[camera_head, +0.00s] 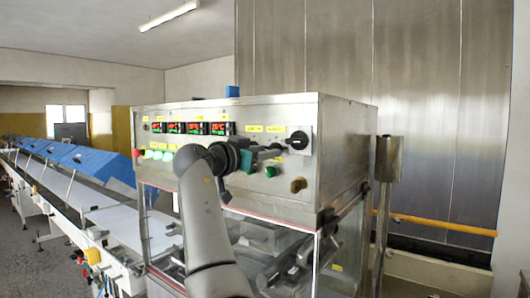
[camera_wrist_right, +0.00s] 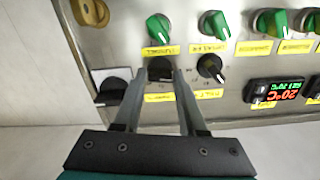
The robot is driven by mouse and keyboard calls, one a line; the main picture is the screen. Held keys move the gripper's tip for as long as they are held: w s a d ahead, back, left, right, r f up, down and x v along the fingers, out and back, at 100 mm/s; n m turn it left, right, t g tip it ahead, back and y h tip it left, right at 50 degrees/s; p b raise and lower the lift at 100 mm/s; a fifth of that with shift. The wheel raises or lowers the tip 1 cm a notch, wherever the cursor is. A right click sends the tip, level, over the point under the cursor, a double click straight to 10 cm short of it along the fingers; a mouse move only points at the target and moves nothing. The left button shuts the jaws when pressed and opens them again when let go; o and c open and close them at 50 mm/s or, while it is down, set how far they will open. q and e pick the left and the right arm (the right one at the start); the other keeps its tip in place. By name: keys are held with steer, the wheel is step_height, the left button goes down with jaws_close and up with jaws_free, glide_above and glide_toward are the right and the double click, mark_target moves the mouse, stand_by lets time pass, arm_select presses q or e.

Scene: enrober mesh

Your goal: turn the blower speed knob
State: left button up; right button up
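A black knob (camera_wrist_right: 160,68) on the steel control panel (camera_wrist_right: 130,12) shows between the fingertips of my right gripper (camera_wrist_right: 160,76) in the right wrist view. The fingers stand apart, one on each side of this knob; I cannot tell whether they touch it. Its label is partly hidden and too blurred to read, so I cannot confirm it is the blower speed knob. A second black knob (camera_wrist_right: 210,69) is just right of the right finger. In the head view, my right gripper (camera_head: 276,152) reaches the panel front (camera_head: 222,112) and hides part of the knobs. My left gripper is not in view.
Green knobs (camera_wrist_right: 159,28) and temperature displays (camera_wrist_right: 272,92) are close by. A larger black rotary switch (camera_head: 298,140) and a brass-coloured knob (camera_head: 298,185) are at the panel's right. A conveyor (camera_head: 85,195) with blue covers runs left. A yellow rail (camera_head: 440,223) is at right.

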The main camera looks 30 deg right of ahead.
jaws_close()
steer(key=shift+m, duration=0.3)
steer(key=shift+m+b, duration=2.5)
steer(key=shift+m, duration=9.3)
steer(key=shift+o, duration=2.4)
jaws_free()
